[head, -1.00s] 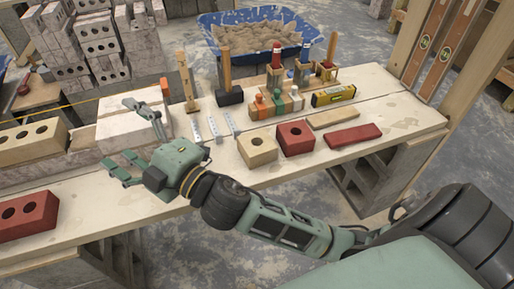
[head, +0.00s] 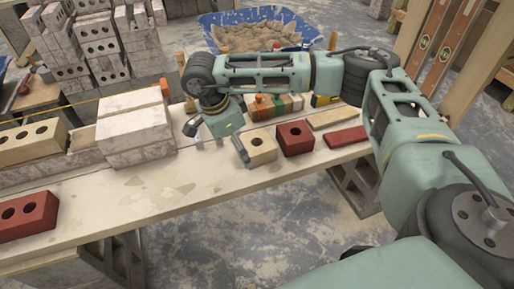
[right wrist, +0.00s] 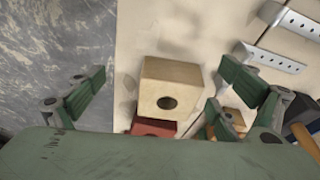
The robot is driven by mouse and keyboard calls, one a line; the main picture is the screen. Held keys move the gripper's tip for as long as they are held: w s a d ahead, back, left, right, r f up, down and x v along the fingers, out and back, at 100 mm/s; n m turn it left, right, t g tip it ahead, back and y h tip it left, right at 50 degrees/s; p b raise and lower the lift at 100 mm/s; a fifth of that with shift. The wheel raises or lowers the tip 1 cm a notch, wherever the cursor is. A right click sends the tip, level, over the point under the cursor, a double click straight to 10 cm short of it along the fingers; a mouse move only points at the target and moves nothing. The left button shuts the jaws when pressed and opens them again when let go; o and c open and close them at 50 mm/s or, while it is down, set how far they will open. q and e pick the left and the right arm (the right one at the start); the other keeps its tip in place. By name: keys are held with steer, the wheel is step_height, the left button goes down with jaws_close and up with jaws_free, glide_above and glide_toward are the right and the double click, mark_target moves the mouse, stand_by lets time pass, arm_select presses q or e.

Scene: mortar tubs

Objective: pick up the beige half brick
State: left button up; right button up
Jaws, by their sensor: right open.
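The beige half brick (head: 262,148) is a pale block with one round hole, resting on the wooden table in the head view. It also shows in the right wrist view (right wrist: 170,88), lying in the gap between the two fingers with its holed face visible. My right gripper (head: 218,145) is open and empty, just left of the brick in the head view, with one finger close to the brick's left side. In the right wrist view the spread fingers of this gripper (right wrist: 155,75) stand apart from the brick on both sides. My left gripper is not seen.
A red half brick (head: 295,138) stands right beside the beige one. A wooden strip (head: 331,117) and a flat red piece (head: 346,137) lie farther right. A red holed brick (head: 28,215) is at the front left. The table's front middle is clear.

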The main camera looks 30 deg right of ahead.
mark_target(255, 142)
steer(key=shift+h, duration=0.8)
steer(key=d, duration=0.1)
steer(key=d+r, duration=0.1)
steer(key=d, duration=0.1)
steer(key=d+r, duration=0.1)
steer(key=shift+w+d, duration=0.3)
steer(key=shift+d, duration=0.05)
steer(key=x, duration=0.7)
steer(key=shift+w+f+b, duration=0.25)
steer(key=shift+w+b, duration=0.1)
steer(key=shift+w, duration=0.05)
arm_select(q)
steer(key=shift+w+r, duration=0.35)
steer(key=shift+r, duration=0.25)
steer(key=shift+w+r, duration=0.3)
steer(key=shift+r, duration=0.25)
arm_select(e)
steer(key=shift+c, duration=0.6)
steer(key=c, duration=1.8)
steer(key=shift+c, duration=0.7)
steer(key=shift+r, duration=0.15)
